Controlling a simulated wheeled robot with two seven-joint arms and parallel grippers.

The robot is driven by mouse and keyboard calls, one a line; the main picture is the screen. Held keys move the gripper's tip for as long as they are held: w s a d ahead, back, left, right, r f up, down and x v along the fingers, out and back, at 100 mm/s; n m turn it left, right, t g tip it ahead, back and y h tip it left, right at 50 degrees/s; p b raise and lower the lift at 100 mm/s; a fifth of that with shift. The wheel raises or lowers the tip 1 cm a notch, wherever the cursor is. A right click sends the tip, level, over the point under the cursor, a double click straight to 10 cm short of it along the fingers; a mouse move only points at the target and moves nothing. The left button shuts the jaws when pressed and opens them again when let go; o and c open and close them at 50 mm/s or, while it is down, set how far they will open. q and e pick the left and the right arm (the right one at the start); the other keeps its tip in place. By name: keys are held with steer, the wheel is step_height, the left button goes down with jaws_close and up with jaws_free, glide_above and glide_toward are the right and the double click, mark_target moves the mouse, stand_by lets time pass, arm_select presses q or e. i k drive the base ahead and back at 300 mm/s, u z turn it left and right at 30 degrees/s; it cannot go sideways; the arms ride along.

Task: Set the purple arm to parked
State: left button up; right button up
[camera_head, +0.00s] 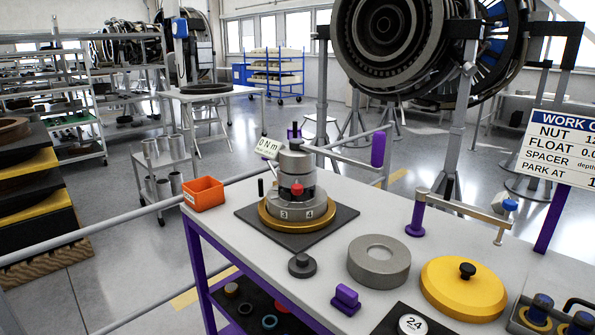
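Two arm-like parts carry purple. I cannot tell which is the purple arm. A work card (560,148) at the right reads "PARK AT", its value cut off by the frame edge. Neither gripper is in view.
The fixture stands on a dark plate (254,228) on the white bench. A small sign (268,148) there reads "0 Nm". Nearby are an orange bin (203,194), a grey ring (379,262), a yellow disc (463,290) and a purple block (346,299). An engine (395,45) stands behind.

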mark_target(293, 162)
steer(key=u, duration=0.85)
steer(key=i, duration=0.7)
steer(key=u, duration=0.4)
steer(key=i, duration=0.8)
steer(key=z, duration=0.5)
